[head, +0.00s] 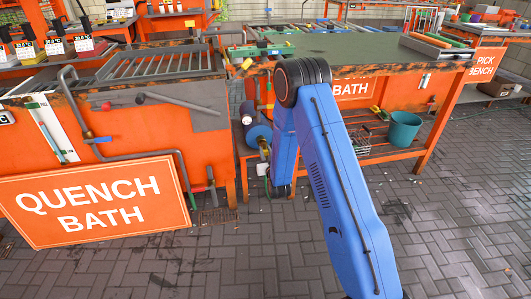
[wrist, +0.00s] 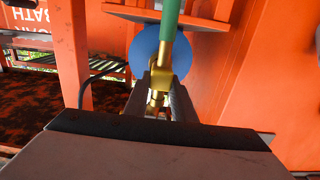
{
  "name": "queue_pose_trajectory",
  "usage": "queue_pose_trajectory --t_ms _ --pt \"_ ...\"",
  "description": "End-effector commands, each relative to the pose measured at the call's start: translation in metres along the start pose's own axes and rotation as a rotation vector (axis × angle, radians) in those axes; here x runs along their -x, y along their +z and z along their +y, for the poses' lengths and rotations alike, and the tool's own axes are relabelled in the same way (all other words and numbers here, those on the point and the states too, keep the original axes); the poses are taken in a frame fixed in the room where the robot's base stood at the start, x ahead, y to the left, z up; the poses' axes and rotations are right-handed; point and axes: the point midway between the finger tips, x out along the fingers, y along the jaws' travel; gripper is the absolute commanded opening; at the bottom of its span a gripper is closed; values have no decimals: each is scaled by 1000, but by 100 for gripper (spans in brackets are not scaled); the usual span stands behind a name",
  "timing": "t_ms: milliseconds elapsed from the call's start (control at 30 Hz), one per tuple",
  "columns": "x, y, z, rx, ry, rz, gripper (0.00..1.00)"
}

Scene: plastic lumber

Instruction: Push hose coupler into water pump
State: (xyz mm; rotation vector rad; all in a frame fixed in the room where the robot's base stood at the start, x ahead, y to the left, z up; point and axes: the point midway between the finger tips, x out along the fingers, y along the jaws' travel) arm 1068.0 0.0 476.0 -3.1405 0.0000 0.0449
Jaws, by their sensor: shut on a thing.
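In the wrist view, my gripper (wrist: 161,84) is shut on the brass hose coupler (wrist: 162,67), with a dark finger on each side of it. A green hose (wrist: 171,18) runs up from the coupler. The round blue water pump (wrist: 143,48) is right behind the coupler and partly covered by it. I cannot tell whether the coupler touches the pump or sits in it. In the head view, the blue pump (head: 258,134) stands low between the two benches. My blue arm reaches down beside it and hides much of that spot.
An orange quench bath (head: 140,110) stands at the left, with a grey pipe and a large sign in front. At the right is an orange bench (head: 400,68) with a teal bucket (head: 404,129) on its lower shelf. The paved floor in front is clear.

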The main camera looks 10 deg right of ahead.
Motion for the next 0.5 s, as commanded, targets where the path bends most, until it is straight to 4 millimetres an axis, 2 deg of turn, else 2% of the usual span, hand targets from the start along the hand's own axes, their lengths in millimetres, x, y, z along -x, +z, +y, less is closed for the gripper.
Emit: queue_pose_trajectory --t_ms 500 --pt "-9 0 0 0 0 0 0"
